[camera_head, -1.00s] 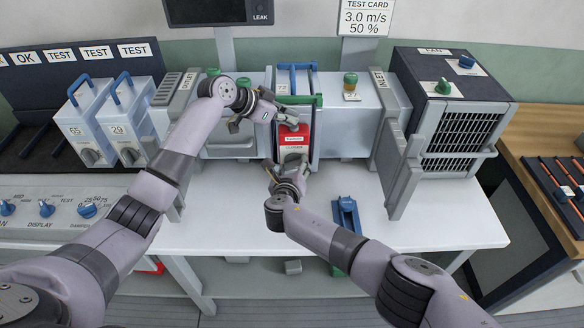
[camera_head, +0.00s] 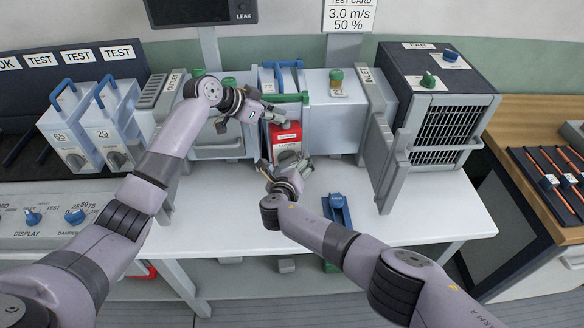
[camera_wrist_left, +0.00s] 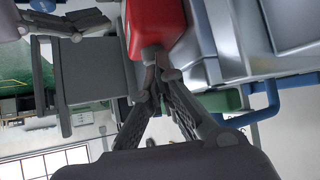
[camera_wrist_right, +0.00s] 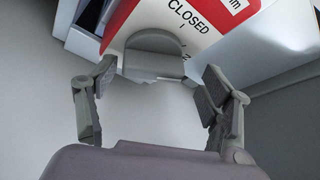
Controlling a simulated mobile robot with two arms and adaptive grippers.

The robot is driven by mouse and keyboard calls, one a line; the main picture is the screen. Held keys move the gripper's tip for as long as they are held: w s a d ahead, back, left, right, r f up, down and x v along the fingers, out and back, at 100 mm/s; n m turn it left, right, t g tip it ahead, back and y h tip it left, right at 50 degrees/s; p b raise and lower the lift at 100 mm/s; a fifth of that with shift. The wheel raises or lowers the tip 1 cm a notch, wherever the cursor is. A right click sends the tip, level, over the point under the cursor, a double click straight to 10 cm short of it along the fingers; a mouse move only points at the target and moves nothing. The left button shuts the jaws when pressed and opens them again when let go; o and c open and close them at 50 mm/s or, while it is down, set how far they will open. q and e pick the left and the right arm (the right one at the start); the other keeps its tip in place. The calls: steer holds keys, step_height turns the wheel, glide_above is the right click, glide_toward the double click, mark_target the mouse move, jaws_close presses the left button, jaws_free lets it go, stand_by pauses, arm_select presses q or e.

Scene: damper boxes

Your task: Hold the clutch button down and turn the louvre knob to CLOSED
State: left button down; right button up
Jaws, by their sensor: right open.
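The red damper box (camera_head: 297,130) stands in the middle of the duct, with a white label on its front. Its grey louvre knob (camera_wrist_right: 152,58) shows in the right wrist view beside the printed word CLOSED. My right gripper (camera_wrist_right: 157,78) is open, its fingers on either side of the knob and apart from it; in the head view it (camera_head: 284,170) is low at the box front. My left gripper (camera_head: 284,117) is at the box top. In the left wrist view its fingertips (camera_wrist_left: 155,72) are together at a grey clutch button (camera_wrist_left: 150,54) on the red housing; exact contact is unclear.
A blue clip-like part (camera_head: 338,211) lies on the white table (camera_head: 240,225), right of my right gripper. The fan unit (camera_head: 440,95) stands at the right. Two damper boxes with blue handles (camera_head: 110,135) stand at the left. The table front is mostly clear.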

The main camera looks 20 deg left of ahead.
mark_target(281, 167)
steer(key=s+a, duration=0.2)
steer(key=a, duration=0.1)
steer(key=shift+r+y, duration=0.15)
steer(key=shift+y, duration=0.25)
steer(key=shift+v, duration=0.75)
steer(key=shift+s+d+r+h, duration=0.15)
steer(key=shift+s+d+r, duration=0.1)
steer(key=shift+s+d, duration=0.35)
steer(key=shift+s+d+r+h, duration=0.15)
steer(key=shift+s+d+r, duration=0.1)
steer(key=shift+s+d, duration=0.3)
steer(key=shift+s+d+r, duration=0.2)
steer(key=shift+s+d, duration=0.15)
steer(key=shift+s, duration=0.1)
steer(key=shift+s+d+r, duration=0.2)
steer(key=shift+s+d, duration=0.15)
steer(key=shift+s, duration=0.15)
steer(key=shift+c, duration=0.2)
steer(key=shift+s+d+r+n+y, duration=0.65)
steer(key=shift+s+r+y, duration=0.45)
steer(key=shift+s, duration=0.9)
steer(key=x, duration=1.1)
steer(key=shift+w+a+f, duration=0.1)
steer(key=shift+w+f, duration=0.15)
steer(key=shift+f, duration=0.1)
steer(key=shift+c, duration=0.2)
